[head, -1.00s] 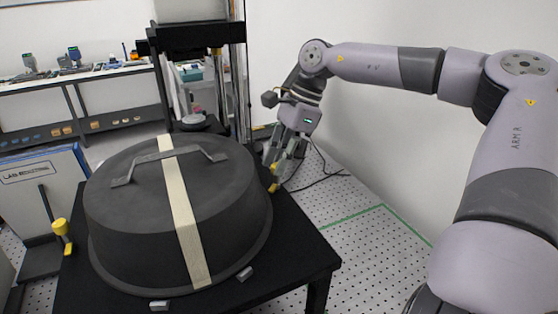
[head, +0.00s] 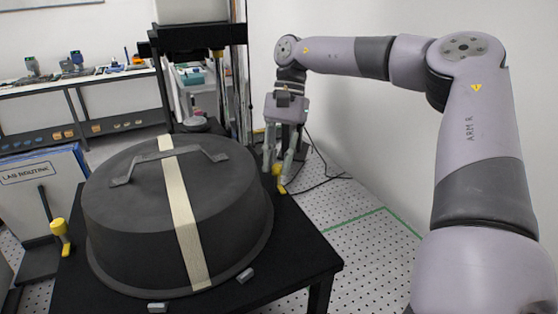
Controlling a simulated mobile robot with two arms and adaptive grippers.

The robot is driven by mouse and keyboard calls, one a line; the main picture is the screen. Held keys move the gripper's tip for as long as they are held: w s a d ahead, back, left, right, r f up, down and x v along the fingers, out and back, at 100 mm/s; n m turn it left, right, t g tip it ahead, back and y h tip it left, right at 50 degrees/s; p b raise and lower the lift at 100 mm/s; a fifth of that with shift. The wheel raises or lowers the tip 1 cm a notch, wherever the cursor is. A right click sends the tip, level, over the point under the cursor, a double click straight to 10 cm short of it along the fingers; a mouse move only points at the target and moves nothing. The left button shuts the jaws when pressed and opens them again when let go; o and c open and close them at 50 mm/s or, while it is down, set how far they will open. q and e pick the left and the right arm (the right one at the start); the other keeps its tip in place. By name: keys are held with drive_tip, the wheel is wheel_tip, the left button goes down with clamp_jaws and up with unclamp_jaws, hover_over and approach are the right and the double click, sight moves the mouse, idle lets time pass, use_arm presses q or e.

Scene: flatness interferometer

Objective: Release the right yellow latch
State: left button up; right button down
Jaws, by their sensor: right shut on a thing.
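A large round dark cover (head: 130,220) with a grey handle (head: 170,156) and a cream strap (head: 183,215) across its top sits on a black table. The right yellow latch (head: 281,188) is at the cover's right side, near the table edge. My right gripper (head: 277,165) reaches down from above and is shut on this latch; its fingers hide part of it. My left gripper is not in view.
Two small grey blocks (head: 245,275) lie at the cover's front edge. A dark vertical frame (head: 200,36) stands behind the cover. A blue-edged sign panel (head: 40,175) stands at left. The table's front right corner (head: 310,265) is bare. Cables run on the floor behind the gripper.

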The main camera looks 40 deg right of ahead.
drive_tip(key=shift+n, duration=0.3)
idle(0.4)
drive_tip(key=c, duration=1.4)
unclamp_jaws()
drive_tip(key=shift+c, duration=0.2)
drive_tip(key=v, duration=1.2)
drive_tip(key=shift+w, duration=0.25)
drive_tip(key=shift+a, duration=0.15)
